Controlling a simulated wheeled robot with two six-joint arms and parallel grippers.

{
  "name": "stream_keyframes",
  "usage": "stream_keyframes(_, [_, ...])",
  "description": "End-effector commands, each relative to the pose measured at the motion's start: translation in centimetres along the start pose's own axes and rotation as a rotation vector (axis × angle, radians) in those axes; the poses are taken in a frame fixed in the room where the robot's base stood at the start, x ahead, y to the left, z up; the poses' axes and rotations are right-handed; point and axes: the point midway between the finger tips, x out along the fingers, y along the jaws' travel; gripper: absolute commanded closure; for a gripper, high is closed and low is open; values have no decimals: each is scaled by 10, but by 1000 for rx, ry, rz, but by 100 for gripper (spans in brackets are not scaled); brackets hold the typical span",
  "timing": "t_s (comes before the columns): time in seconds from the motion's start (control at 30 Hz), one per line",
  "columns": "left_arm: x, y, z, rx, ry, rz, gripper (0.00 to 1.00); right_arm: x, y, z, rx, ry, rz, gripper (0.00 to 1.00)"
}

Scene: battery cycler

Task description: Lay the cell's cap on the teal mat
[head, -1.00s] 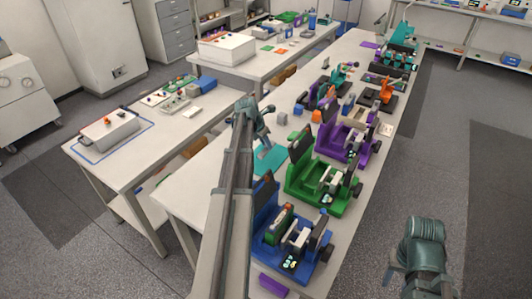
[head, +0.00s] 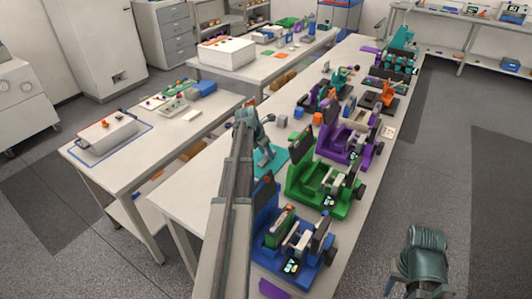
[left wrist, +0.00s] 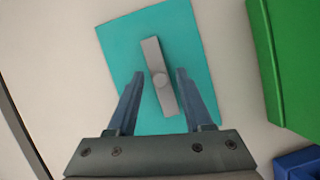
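The teal mat (left wrist: 197,70) lies flat on the white bench. It also shows in the head view (head: 281,157), partly hidden by my left arm. A grey bar with a round knob at its middle, which looks like the cap (left wrist: 152,58), shows over the mat in the left wrist view, slightly slanted. My left gripper (left wrist: 160,98) is open, one finger on each side of the cap with gaps to both. The cap appears to lie on the mat. In the head view my left gripper (head: 264,152) is over the mat. My right gripper (head: 400,287) is low at the right, its fingers unclear.
A green cycler (head: 325,190) stands right of the mat, with a blue one (head: 292,258) nearer and a purple one (head: 347,145) farther. A purple mat (head: 273,289) lies at the near end. The bench left of the teal mat is clear.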

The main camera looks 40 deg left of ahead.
Motion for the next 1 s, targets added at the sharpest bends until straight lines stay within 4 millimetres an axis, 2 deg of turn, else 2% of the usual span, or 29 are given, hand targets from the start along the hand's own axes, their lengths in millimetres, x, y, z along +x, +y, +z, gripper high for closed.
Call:
stream_keyframes(0.27, [-2,0,1,0,0,0,49,-3,0,0,0,0,0,50])
stream_keyframes(0.47, [-17,0,2,-1,0,0,49,-16,2,1,0,0,0,50])
stream_keyframes(0.67, [-44,0,3,-1,0,0,49,-42,4,2,0,0,0,50])
stream_keyframes(1.0, [-102,-1,4,-1,-1,0,49,-95,9,6,-1,0,0,50])
